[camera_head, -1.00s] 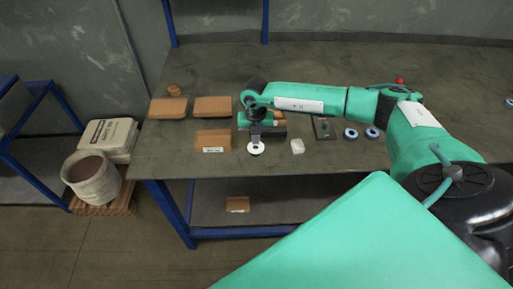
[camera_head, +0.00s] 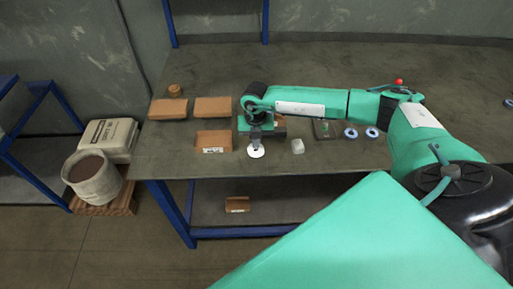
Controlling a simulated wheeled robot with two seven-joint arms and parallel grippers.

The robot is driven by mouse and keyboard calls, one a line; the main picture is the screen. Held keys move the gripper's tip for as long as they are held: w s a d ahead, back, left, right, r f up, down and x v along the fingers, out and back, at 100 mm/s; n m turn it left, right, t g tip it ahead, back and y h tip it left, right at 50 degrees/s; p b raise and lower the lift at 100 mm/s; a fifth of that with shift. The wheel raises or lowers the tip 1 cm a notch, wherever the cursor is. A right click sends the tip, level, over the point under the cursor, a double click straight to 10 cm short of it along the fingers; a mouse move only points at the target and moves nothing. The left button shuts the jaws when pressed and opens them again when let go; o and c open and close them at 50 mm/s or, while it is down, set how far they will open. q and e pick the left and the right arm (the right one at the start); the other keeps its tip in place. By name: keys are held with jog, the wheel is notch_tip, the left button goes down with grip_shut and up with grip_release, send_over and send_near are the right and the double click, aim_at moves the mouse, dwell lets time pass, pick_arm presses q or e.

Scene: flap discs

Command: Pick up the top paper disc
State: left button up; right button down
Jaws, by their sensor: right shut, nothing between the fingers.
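A round white paper disc (camera_head: 256,152) lies near the front edge of the table, left of a small white block. Whether it is one disc or a stack, I cannot tell. My right gripper (camera_head: 255,144) points down at the disc's back part and covers some of it. Its fingers are shut with nothing between them. Whether the fingertips touch the disc or hover just above it, I cannot tell. My left gripper is not in view.
The white block (camera_head: 297,146) stands right of the disc. A brown box (camera_head: 213,141) is on the left, with two more behind it. Two blue-and-white rings (camera_head: 351,133) (camera_head: 372,132) and a dark plate (camera_head: 325,129) lie to the right. The table's front edge is close.

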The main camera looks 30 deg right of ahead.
jog(key=shift+s+a+f, duration=0.1)
jog(key=shift+s, duration=0.15)
jog(key=shift+r+p, duration=1.7)
jog(key=shift+r, duration=1.35)
